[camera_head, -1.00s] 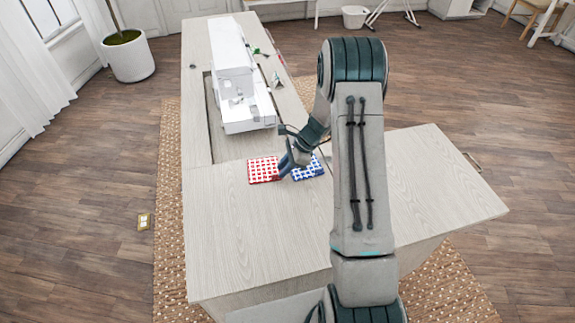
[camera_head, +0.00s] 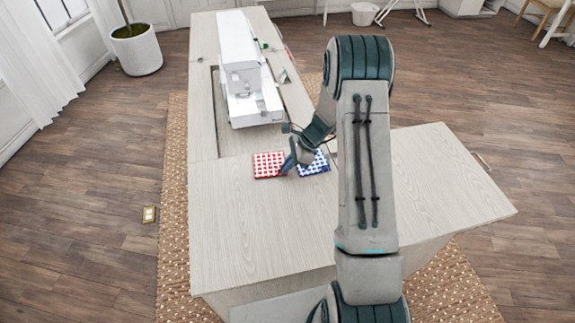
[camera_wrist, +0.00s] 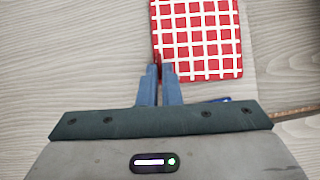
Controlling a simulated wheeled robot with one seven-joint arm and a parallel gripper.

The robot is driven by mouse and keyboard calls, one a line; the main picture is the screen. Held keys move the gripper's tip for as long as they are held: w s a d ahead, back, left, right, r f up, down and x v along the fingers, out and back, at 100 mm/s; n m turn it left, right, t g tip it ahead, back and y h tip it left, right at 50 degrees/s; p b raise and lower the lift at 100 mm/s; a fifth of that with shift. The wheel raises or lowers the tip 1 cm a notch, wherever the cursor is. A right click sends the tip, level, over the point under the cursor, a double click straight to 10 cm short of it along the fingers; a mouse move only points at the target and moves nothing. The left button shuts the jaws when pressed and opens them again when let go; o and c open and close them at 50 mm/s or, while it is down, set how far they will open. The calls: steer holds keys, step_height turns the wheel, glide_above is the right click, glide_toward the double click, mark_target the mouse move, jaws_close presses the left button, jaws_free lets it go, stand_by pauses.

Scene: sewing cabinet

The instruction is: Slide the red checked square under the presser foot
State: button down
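The red checked square (camera_head: 269,165) lies flat on the pale wooden cabinet top (camera_head: 225,215), in front of the white sewing machine (camera_head: 240,55). In the wrist view the square (camera_wrist: 205,40) fills the upper right part. My gripper (camera_wrist: 159,66) is at its near left corner in that view, pointing down, with its blue fingers close together. A dark red strip shows between the fingertips; I cannot tell whether they pinch the edge. In the head view my gripper (camera_head: 288,166) is at the square's right edge. The presser foot is too small to make out.
A blue checked square (camera_head: 314,163) lies just right of the red one, partly behind my gripper. Small items, one of them green (camera_head: 265,45), lie beside the machine. The cabinet top between the red square and the machine is clear.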

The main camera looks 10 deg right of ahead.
steer(key=shift+r+p, duration=1.5)
steer(key=shift+r, duration=0.95)
steer(key=shift+s+f, duration=0.1)
